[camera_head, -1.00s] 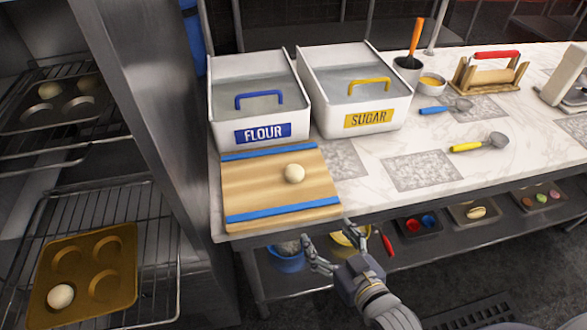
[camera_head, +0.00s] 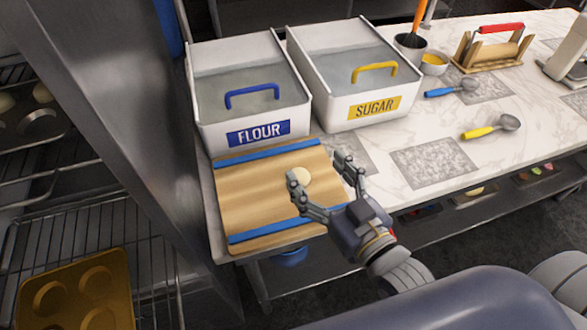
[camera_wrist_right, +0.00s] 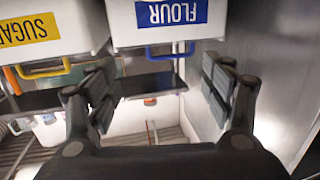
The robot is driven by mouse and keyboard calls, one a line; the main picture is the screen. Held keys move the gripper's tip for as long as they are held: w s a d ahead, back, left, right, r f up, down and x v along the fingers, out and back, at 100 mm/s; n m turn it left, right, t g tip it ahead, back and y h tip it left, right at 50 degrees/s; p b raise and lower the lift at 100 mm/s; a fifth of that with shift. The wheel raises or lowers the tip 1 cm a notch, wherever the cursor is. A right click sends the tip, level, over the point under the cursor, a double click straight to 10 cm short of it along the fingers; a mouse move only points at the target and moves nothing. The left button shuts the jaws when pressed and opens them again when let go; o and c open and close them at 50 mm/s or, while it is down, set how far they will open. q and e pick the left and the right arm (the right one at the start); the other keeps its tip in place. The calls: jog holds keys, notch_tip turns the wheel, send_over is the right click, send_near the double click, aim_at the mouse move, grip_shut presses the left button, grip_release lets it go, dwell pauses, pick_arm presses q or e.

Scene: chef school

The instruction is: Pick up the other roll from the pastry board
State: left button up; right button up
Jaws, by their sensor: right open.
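The pale round roll (camera_head: 302,176) rests on the wooden pastry board (camera_head: 255,198), which has blue strips along its far and near edges. My right gripper (camera_head: 320,176) is open and empty above the board's right side. In the head view its left finger overlaps the roll's edge; I cannot tell whether they touch. In the right wrist view the open fingers (camera_wrist_right: 160,95) frame empty space, and neither roll nor board shows there. My left gripper is not in view.
The flour bin (camera_head: 258,131) and sugar bin (camera_head: 374,108) stand behind the board. A metal rack with a golden muffin tin (camera_head: 75,290) is at left. A blue scoop (camera_head: 440,92) and yellow scoop (camera_head: 480,131) lie right on the marble counter (camera_head: 380,200).

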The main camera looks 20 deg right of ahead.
aim_at(305, 181)
jog(key=f, duration=0.2)
jog(key=f+b, duration=0.1)
jog(key=f, duration=0.3)
jog(key=shift+s+f+b, duration=0.3)
jog(key=shift+s, duration=0.05)
jog(key=shift+w+f, duration=0.15)
jog(key=shift+w, duration=0.2)
jog(key=shift+w+a, duration=0.1)
jog(key=shift+w, duration=0.25)
jog(key=shift+p+x, duration=0.4)
jog(key=shift+x, duration=0.4)
jog(key=x, duration=0.3)
jog(key=shift+w+p, duration=0.3)
jog(key=shift+p, duration=0.05)
jog(key=shift+w+a, duration=0.15)
jog(key=shift+w, duration=0.35)
jog(key=shift+f, duration=0.1)
jog(key=c, duration=1)
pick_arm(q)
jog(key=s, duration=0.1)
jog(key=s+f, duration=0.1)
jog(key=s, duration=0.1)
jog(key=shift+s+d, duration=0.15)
pick_arm(e)
jog(key=shift+c, duration=0.8)
